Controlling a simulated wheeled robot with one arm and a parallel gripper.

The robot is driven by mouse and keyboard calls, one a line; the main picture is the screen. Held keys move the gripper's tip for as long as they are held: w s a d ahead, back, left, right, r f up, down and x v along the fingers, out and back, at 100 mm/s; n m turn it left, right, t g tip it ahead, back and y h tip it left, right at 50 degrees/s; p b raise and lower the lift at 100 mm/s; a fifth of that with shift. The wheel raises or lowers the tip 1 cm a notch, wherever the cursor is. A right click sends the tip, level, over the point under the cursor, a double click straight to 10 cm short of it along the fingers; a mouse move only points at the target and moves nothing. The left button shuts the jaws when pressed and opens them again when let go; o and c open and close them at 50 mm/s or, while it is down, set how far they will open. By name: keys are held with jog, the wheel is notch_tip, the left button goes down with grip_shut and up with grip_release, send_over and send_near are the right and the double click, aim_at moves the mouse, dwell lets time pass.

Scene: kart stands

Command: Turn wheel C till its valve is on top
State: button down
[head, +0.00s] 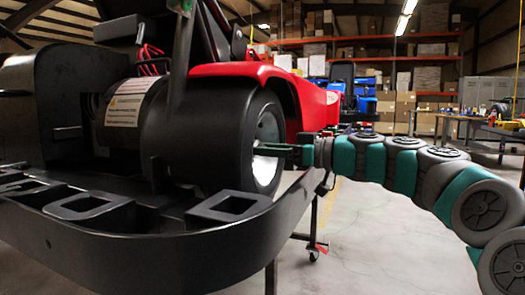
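A black kart wheel (221,136) with a silver rim (269,128) faces right at the middle of the head view. I see no letter on it, so I cannot tell if it is wheel C. I cannot make out its valve; part of the rim is behind my gripper. My gripper (266,150) reaches in from the right, with its narrow dark green tip in front of the rim. I cannot tell if the tip touches the rim, or if the fingers are open or shut.
A stand leg with a caster (314,254) is below. The grey floor (375,240) is open beneath my arm. Shelves with boxes (430,50) stand far back.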

jog(key=shift+m, duration=0.8)
jog(key=c, duration=0.7)
grip_release()
jog(key=shift+o, duration=0.2)
jog(key=v, duration=0.8)
